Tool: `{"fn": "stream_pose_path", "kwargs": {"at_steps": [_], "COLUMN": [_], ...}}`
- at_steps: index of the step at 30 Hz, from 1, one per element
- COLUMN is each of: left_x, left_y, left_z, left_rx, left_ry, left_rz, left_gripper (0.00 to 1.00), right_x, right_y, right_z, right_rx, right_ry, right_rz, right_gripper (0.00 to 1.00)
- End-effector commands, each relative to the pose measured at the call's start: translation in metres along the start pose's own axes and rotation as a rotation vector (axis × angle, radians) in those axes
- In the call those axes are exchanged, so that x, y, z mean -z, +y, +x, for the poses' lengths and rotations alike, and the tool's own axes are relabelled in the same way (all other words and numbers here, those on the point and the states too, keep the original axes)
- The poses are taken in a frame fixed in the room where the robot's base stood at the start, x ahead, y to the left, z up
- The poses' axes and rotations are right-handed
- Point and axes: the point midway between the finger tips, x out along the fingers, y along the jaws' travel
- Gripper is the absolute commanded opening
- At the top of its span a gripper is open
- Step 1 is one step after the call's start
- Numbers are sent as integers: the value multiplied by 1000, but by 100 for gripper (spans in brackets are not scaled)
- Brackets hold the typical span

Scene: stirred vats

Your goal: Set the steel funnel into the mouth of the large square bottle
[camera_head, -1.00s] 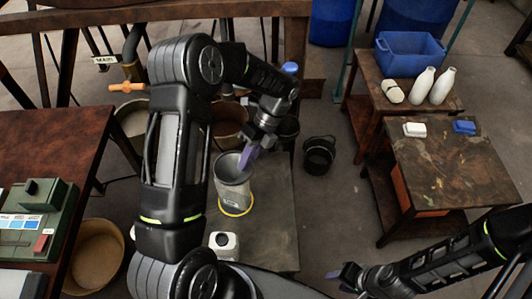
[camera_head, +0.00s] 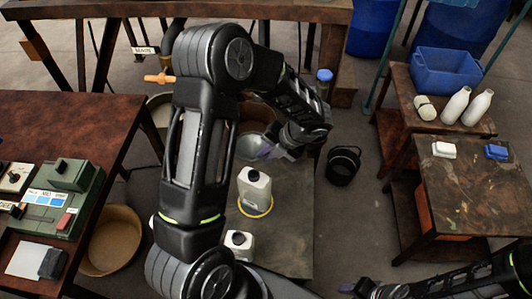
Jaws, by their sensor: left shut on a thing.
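The large square bottle (camera_head: 254,192) is pale and stands upright inside a yellow ring on the grey low table. Its dark mouth is uncovered. The steel funnel (camera_head: 250,147) is a grey shape just behind and above the bottle in the picture, apart from its mouth. It is partly hidden by my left arm. My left gripper (camera_head: 272,151), with purplish fingers, is shut on the funnel at its right side. My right gripper (camera_head: 357,288) is low at the bottom edge, far from both; its jaw opening is unclear.
A smaller white bottle (camera_head: 239,243) stands in front on the same table (camera_head: 292,222). A black bucket (camera_head: 343,166) is on the floor to the right. A control box (camera_head: 52,200) sits on the left table. White bottles (camera_head: 452,106) and a blue crate (camera_head: 446,72) are at right.

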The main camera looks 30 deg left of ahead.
Motion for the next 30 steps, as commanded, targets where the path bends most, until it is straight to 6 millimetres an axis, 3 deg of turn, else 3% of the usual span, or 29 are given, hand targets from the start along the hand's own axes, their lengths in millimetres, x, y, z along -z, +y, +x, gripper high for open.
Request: {"fn": "stream_pose_path", "kwargs": {"at_steps": [16,30], "left_x": [0,0], "left_y": [-28,-35], "left_z": [45,57], "left_rx": [0,0], "left_ry": [1,0], "left_rz": [-1,-2], "left_gripper": [0,0], "right_x": [1,2], "right_y": [18,20], "right_z": [47,52], "right_rx": [2,2], "right_ry": [4,5], "right_rz": [-1,-1], "right_gripper": [36,36]}}
